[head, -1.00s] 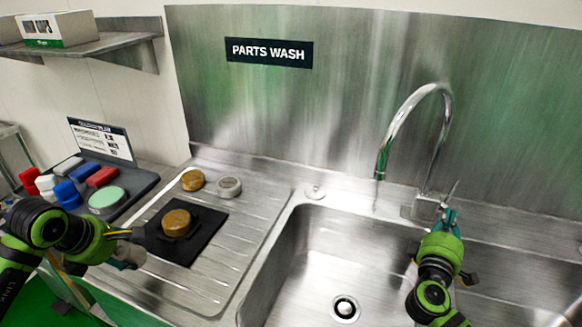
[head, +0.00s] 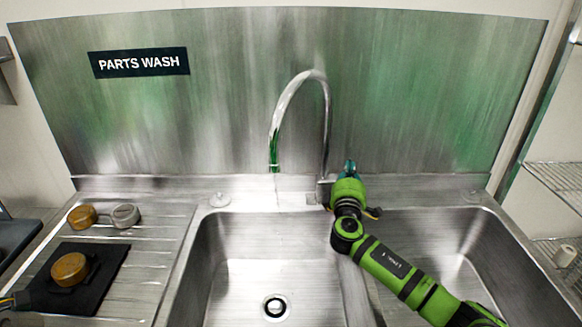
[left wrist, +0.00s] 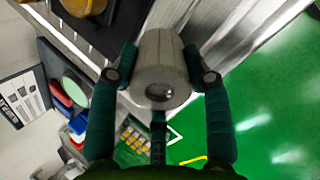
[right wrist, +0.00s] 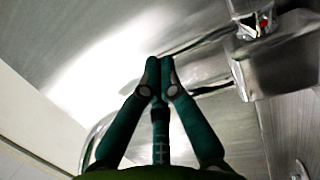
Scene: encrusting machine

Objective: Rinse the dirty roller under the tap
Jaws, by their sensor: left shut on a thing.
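A pale grey roller (left wrist: 158,50) with a metal hub in its end face is in my left gripper (left wrist: 160,72), whose fingers press on both its sides in the left wrist view. I cannot tell how dirty it is. The chrome tap (head: 324,120) arches over the left sink basin (head: 235,265). I see no clear stream under its spout. My right gripper (head: 350,170) is beside the tap's base in the head view. In the right wrist view its fingertips (right wrist: 160,64) are together with nothing visible between them, close to the metal tap body (right wrist: 243,70).
On the drainboard (head: 140,290) left of the sink, a brown round piece (head: 70,268) sits on a black mat (head: 112,262). Another brown piece (head: 82,216) and a grey one (head: 125,215) stand behind. A right basin (head: 440,240) and wire shelves (head: 555,178) are at right.

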